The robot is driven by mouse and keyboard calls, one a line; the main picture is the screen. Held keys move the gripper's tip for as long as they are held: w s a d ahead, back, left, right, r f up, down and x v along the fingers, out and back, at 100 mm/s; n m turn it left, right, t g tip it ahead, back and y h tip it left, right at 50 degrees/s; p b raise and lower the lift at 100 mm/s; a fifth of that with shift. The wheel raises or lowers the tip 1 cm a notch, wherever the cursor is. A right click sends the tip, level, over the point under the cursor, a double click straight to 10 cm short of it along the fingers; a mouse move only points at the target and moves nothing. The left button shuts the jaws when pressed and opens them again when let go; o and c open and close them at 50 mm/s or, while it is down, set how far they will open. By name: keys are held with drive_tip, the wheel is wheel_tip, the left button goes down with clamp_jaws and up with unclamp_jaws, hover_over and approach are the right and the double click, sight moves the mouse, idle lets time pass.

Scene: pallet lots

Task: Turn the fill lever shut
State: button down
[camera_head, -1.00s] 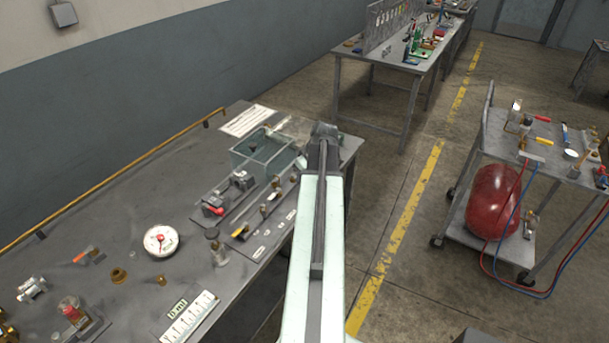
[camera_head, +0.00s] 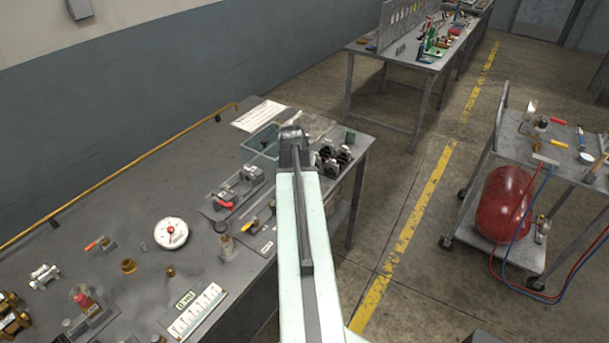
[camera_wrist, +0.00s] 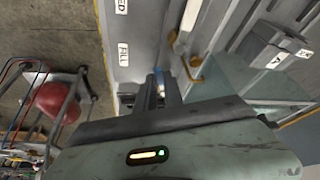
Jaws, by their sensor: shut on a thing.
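In the wrist view my gripper (camera_wrist: 160,84) points down at the grey valve board, its fingers close together on a small part between the tips. It sits beside the label FILL (camera_wrist: 123,53), so I take it for the fill lever, mostly hidden by the fingers. A second label ending in "ED" (camera_wrist: 121,6) lies farther along the board. In the head view my arm hides the gripper and part of the glass tank (camera_head: 262,139); a yellow-handled valve (camera_head: 254,222) shows left of the arm.
A red-handled valve (camera_head: 224,203), a round gauge (camera_head: 171,233) and small fittings crowd the bench (camera_head: 130,200). Dark valve blocks (camera_head: 333,160) stand right of my arm. A cart with a red tank (camera_head: 503,205) is on the right; floor lies clear between.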

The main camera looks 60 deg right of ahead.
drive_tip(key=shift+w+a+m+g, duration=0.1)
drive_tip(key=shift+w+m+g, duration=0.4)
drive_tip(key=shift+m, duration=0.6)
drive_tip(key=shift+w+a+m+g, duration=0.1)
drive_tip(key=shift+w+m+g, duration=0.35)
drive_tip(key=shift+m, duration=0.65)
drive_tip(key=shift+w, duration=0.1)
drive_tip(key=c, duration=1.5)
unclamp_jaws()
drive_tip(key=shift+o, duration=0.2)
drive_tip(key=p+v, duration=0.7)
drive_tip(key=v, duration=0.1)
drive_tip(key=shift+a+p, duration=0.15)
drive_tip(key=shift+p, duration=0.15)
